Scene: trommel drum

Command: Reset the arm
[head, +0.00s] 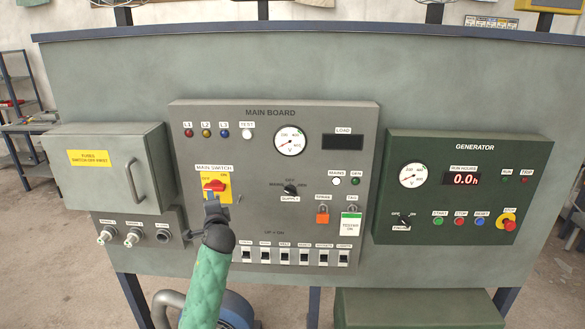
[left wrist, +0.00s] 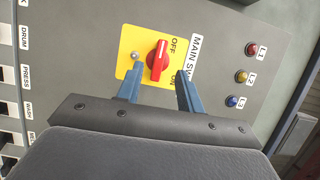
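The main switch (head: 214,185) is a red rotary handle on a yellow plate at the left of the grey main board (head: 262,255). In the left wrist view the red handle (left wrist: 158,60) is just beyond my fingertips, beside the OFF and ON labels. My left gripper (head: 214,200) is in front of the board, just below the switch. In the left wrist view its blue fingers (left wrist: 158,78) are apart with nothing gripped between them. I cannot tell whether a fingertip touches the plate. My right gripper is not in view.
A grey fuse box (head: 105,185) with a handle sticks out at the left, with connectors (head: 133,237) below it. The green generator panel (head: 455,190) is at the right. A row of labelled breakers (head: 295,256) and an orange padlock (head: 322,217) are right of my gripper.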

